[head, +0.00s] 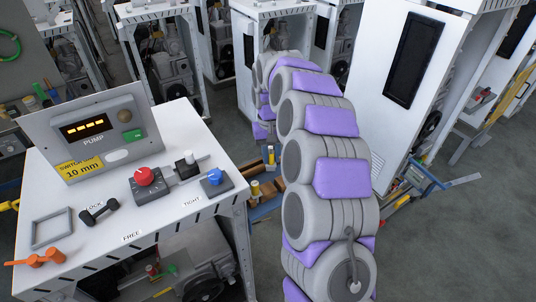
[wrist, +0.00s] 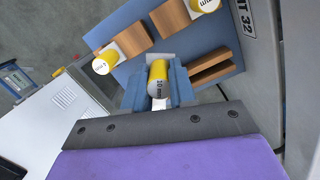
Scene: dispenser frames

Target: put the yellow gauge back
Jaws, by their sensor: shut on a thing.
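The yellow gauge (wrist: 158,72), a cylinder with a grey-white band marked 10 mm, is held in my gripper (wrist: 157,88) in the wrist view. The blue fingers are shut on its two sides. Beyond it is a blue board (wrist: 135,72) with wooden holders. A wooden holder with an open slot (wrist: 213,66) is just right of the fingers, with no gauge seen in it. Two other yellow-and-white gauges sit by wooden blocks, one marked 4 mm (wrist: 103,62) and one at the top edge (wrist: 206,5). In the head view the held gauge cannot be made out.
In the head view a white table (head: 110,225) at left carries a pump panel (head: 85,135) with a yellow 10 mm label (head: 82,168), a red knob (head: 145,176) and a blue knob (head: 214,176). White cabinets (head: 385,130) stand right and behind. Grey floor is clear at right.

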